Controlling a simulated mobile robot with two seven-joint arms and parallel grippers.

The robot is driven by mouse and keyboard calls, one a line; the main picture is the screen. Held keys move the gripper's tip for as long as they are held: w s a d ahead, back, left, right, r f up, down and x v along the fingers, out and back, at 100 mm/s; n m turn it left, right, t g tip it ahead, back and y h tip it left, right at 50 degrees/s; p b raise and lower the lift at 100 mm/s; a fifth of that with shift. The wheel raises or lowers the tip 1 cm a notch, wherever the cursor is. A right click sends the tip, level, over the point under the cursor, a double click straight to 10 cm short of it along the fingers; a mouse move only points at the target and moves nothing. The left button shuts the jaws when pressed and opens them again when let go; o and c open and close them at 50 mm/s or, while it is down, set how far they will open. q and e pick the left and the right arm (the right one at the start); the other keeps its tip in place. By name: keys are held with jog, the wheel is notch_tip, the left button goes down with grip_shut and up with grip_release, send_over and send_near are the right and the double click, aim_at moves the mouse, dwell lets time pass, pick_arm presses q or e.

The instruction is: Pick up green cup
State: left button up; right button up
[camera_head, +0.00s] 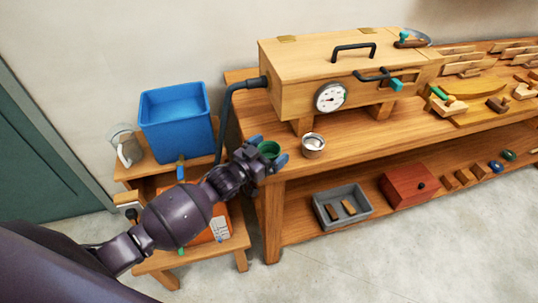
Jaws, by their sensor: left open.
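The green cup (270,149) stands at the left front corner of the wooden workbench. Its round green opening shows; its lower part is hidden behind my gripper. My left gripper (269,152) is open around the green cup, with one blue-tipped finger on each side of it. I cannot tell whether the fingers touch it. My right gripper is not in view.
A metal tin (313,145) stands just right of the green cup. A wooden box with a gauge (331,97) stands behind. A blue bin (177,121) and a glass jug (126,146) are at left. A grey tray (342,207) and red box (408,185) sit on the lower shelf.

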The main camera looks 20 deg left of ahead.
pick_arm(q)
jog(key=c, duration=1)
